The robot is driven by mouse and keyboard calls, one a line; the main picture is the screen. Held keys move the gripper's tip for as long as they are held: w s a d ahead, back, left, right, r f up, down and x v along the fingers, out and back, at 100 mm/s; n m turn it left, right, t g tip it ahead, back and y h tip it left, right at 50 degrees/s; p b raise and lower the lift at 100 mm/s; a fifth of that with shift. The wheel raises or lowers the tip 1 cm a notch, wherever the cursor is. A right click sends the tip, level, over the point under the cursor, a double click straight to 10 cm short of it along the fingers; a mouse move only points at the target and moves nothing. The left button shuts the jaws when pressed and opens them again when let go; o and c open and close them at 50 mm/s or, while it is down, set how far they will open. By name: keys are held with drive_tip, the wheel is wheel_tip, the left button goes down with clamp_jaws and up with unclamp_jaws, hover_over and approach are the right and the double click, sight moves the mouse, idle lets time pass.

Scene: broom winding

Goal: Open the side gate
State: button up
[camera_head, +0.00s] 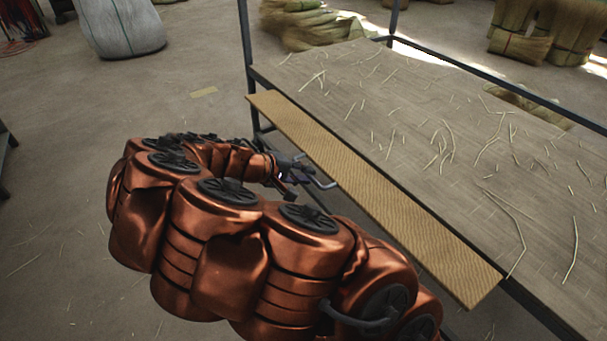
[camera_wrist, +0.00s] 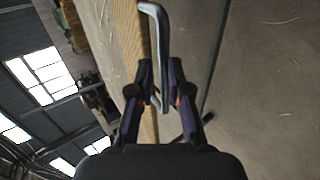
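The side gate (camera_head: 370,195) is a long, tan, ribbed board along the near side of the table. It also shows edge-on in the wrist view (camera_wrist: 128,45). A bent grey metal handle (camera_head: 322,184) sticks out from its outer face. In the wrist view the handle (camera_wrist: 164,50) runs between my fingers. My gripper (camera_wrist: 161,75) is open, with one finger on each side of the handle bar; a gap shows beside the bar. In the head view my gripper (camera_head: 297,174) is at the handle, partly hidden by my arm.
The table (camera_head: 420,110) has a grey wooden top strewn with loose straws, and a dark metal frame (camera_head: 246,35) with posts. Straw bundles (camera_head: 305,22) lie behind it. A white sack (camera_head: 120,25) stands at the upper left. The floor left of the table is mostly clear.

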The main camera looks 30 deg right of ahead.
drive_tip(key=o, duration=0.3)
drive_tip(key=shift+o, duration=0.2)
drive_tip(key=v, duration=1.2)
